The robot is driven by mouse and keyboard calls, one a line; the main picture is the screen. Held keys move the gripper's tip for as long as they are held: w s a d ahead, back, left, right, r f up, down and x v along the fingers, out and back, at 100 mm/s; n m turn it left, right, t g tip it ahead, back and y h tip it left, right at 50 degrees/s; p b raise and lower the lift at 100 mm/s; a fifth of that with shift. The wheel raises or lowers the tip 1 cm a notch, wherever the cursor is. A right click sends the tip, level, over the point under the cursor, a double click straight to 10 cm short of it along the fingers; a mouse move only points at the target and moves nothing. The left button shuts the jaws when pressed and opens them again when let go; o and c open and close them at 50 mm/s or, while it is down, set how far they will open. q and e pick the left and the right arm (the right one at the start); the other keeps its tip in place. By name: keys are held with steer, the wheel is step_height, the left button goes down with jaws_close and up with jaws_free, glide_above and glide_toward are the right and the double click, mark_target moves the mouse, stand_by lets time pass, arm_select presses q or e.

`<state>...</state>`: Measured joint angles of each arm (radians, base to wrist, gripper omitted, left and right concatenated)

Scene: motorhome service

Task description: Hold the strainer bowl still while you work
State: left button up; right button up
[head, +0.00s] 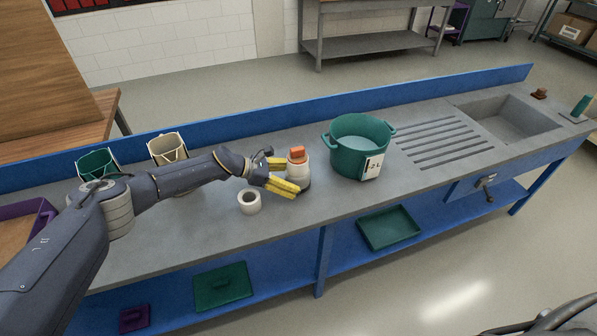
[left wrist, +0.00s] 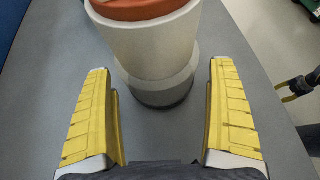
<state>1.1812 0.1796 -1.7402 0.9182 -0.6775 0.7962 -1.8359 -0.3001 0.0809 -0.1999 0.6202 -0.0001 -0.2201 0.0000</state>
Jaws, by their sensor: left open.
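The green two-handled bowl (head: 345,155), which I take as the strainer bowl, stands upright on the grey bench, with a pale inside and a white label card (head: 372,167) on its front. My left gripper (head: 285,174) is open left of the bowl and apart from it. Its yellow fingers stand either side of a white cylinder with an orange top (head: 298,165). In the left wrist view the white cylinder (left wrist: 155,50) stands ahead between the open fingers (left wrist: 160,115), with gaps at both sides. A dark part with a yellowish tip, probably my right gripper (left wrist: 290,92), shows at that view's right edge.
A white hollow ring (head: 249,203) lies near the bench's front edge. A green holder (head: 95,163) and a cream holder (head: 167,150) stand at the back left. Drain grooves (head: 440,143) and a sink (head: 510,122) are right of the bowl. A raised blue edge runs behind.

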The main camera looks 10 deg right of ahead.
arm_select(q)
steer(key=shift+d+f, duration=0.3)
steer(key=shift+d, duration=0.25)
steer(key=shift+c, duration=0.5)
